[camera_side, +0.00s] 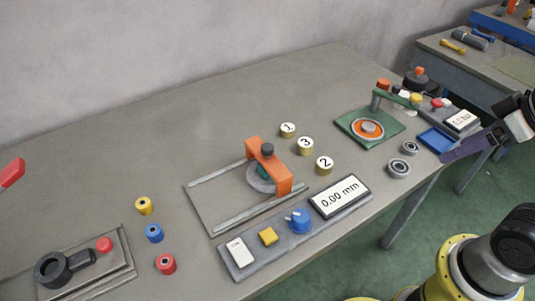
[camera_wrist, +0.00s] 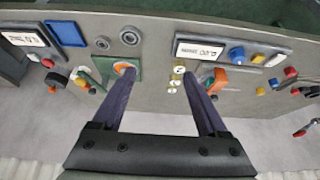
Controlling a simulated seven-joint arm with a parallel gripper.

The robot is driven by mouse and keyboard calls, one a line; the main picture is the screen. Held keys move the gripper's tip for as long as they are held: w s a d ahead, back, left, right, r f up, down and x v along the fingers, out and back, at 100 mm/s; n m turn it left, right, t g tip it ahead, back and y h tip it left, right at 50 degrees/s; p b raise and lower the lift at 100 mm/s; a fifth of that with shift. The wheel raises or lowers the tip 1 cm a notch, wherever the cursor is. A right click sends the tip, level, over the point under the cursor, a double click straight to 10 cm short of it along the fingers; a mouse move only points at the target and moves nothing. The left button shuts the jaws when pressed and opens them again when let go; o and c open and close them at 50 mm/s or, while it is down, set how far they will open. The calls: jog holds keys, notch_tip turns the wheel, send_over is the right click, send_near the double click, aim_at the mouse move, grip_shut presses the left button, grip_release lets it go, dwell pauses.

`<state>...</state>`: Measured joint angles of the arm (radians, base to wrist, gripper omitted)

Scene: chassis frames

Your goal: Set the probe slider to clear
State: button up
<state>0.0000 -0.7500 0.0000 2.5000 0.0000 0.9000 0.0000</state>
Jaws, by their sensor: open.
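The probe slider appears to be the orange bridge (camera_side: 268,166) with a dark knob on top, straddling two pale rails (camera_side: 248,214) over a grey disc; I see no readable clear mark. The bridge also shows in the wrist view (camera_wrist: 215,80), right of my fingers. In front is a panel (camera_side: 245,272) with a display (camera_side: 340,196) reading 0.00 mm, a blue knob (camera_side: 299,221), a yellow block (camera_side: 268,236) and a white label (camera_side: 240,252). My gripper (camera_wrist: 161,72) is open and empty, its purple fingers apart. In the side view it (camera_side: 455,152) is at the right, well away from the bridge.
Numbered brass cylinders (camera_side: 305,146) stand right of the bridge. A green plate with an orange ring (camera_side: 368,128), two metal rings (camera_side: 399,168) and a blue tray (camera_side: 436,139) lie farther right. Coloured spools (camera_side: 154,233) and a grey fixture (camera_side: 110,258) are left. The back of the table is clear.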

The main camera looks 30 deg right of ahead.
jog(key=shift+c, duration=0.2)
jog(key=shift+c, duration=0.6)
jog(key=w+a+r+m+g, duration=0.1)
jog(key=w+a+r+m, duration=0.2)
jog(key=w+r+m, duration=0.3)
jog(key=w+a+r+m+g, duration=0.1)
jog(key=w+a+r+m, duration=0.2)
jog(key=w+r, duration=0.55)
jog(key=g, duration=0.4)
send_over(267, 146)
notch_tip(267, 146, down, 12)
jog(key=f, duration=0.1)
notch_tip(267, 146, down, 13)
jog(key=shift+r, duration=0.1)
